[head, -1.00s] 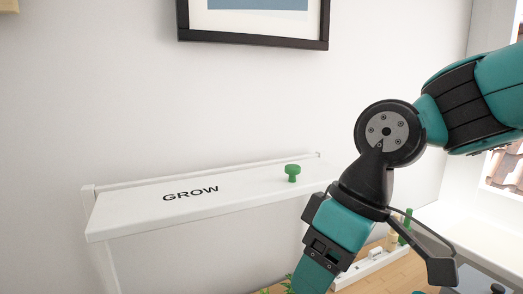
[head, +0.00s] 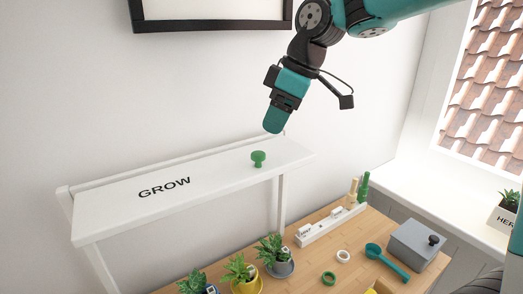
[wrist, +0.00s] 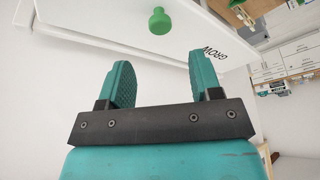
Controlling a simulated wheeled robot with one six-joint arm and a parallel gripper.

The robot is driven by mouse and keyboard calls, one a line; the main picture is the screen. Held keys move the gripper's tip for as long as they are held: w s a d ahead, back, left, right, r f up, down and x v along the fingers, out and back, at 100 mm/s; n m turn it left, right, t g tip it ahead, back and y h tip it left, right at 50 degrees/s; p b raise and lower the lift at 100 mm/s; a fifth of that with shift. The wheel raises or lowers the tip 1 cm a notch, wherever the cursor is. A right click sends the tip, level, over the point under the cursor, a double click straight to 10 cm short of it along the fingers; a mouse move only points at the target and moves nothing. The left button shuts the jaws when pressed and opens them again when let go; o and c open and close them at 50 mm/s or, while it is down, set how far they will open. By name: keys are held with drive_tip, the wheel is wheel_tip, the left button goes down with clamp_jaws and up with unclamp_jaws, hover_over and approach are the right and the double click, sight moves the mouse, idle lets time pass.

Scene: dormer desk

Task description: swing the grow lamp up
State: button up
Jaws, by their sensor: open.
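The grow lamp is a long white panel (head: 120,205) marked GROW, lying roughly level on white posts along the wall. A green knob (head: 258,158) stands on its top near the right end. My gripper (head: 273,130) hangs above and slightly right of the knob in the head view, apart from it; its fingertips are hard to make out there. In the wrist view my gripper (wrist: 162,77) shows two separated teal fingers with nothing between them. The green knob (wrist: 159,21) lies beyond the fingertips, on the white panel (wrist: 110,18).
Potted plants (head: 240,272) stand below the panel on the wooden desk (head: 315,262). A white rack (head: 331,226), a teal scoop (head: 388,262) and a grey box (head: 418,245) sit to the right. A dark picture frame (head: 210,22) hangs above; the wall between is clear.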

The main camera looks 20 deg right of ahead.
sight(259, 153)
drive_tip(key=p+x, duration=0.1)
drive_tip(key=x, duration=0.7)
drive_tip(key=shift+a+f, duration=0.1)
drive_tip(key=shift+f, duration=0.05)
drive_tip(key=shift+c, duration=0.2)
drive_tip(key=shift+w, duration=0.1)
clamp_jaws()
